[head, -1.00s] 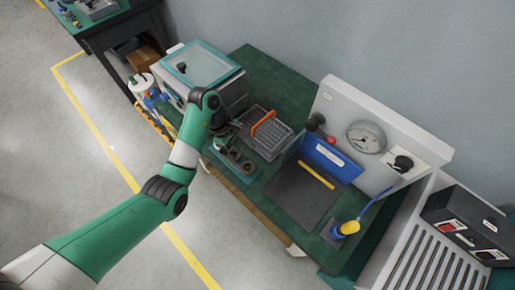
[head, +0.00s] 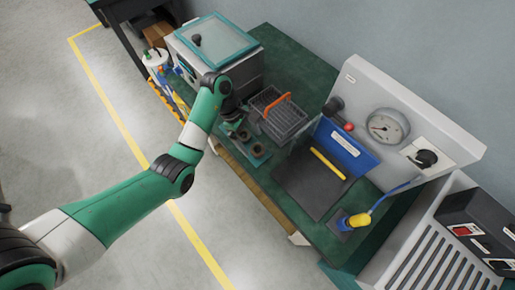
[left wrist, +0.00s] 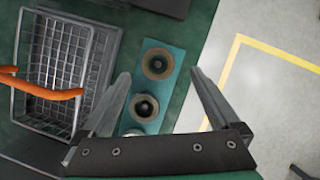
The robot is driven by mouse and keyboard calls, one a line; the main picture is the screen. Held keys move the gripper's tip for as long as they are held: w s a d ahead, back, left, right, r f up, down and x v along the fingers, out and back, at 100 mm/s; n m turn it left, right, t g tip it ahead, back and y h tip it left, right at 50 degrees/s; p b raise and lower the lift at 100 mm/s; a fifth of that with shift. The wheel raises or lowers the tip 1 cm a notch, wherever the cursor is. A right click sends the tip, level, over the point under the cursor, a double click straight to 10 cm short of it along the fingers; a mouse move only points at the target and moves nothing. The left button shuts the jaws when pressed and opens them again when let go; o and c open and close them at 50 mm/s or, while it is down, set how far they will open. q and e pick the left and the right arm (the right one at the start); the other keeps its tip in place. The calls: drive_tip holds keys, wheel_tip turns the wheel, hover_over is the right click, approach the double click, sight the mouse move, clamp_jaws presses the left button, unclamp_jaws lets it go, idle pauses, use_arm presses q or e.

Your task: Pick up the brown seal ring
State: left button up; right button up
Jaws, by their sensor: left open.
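A teal plate (left wrist: 143,85) on the green bench carries a row of round rings. The ring at its far end in the left wrist view looks brown (left wrist: 146,64). A second brownish ring with a dark centre (left wrist: 144,94) sits nearer, and a third is partly hidden behind the gripper's base. In the head view the rings (head: 257,150) show small beside the wire basket. My left gripper (left wrist: 159,72) is open and empty, its fingers reaching to either side of the plate. It also shows in the head view (head: 231,112), over the plate's far end. My right gripper is not in view.
A wire basket (head: 283,121) with an orange handle stands close beside the plate. Behind it is a teal-lidded box (head: 213,40). The bench's front edge is near.

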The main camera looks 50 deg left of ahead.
sight(258, 150)
use_arm(q)
drive_tip(key=x, duration=0.1)
drive_tip(key=b+x, duration=0.1)
drive_tip(key=x, duration=0.1)
drive_tip(key=shift+w+a+f, duration=0.1)
drive_tip(key=shift+w+f, duration=0.05)
drive_tip(key=shift+f, duration=0.2)
drive_tip(key=shift+d+f, duration=0.25)
drive_tip(key=shift+f, duration=0.1)
drive_tip(key=shift+c, duration=0.3)
drive_tip(key=c, duration=1.4)
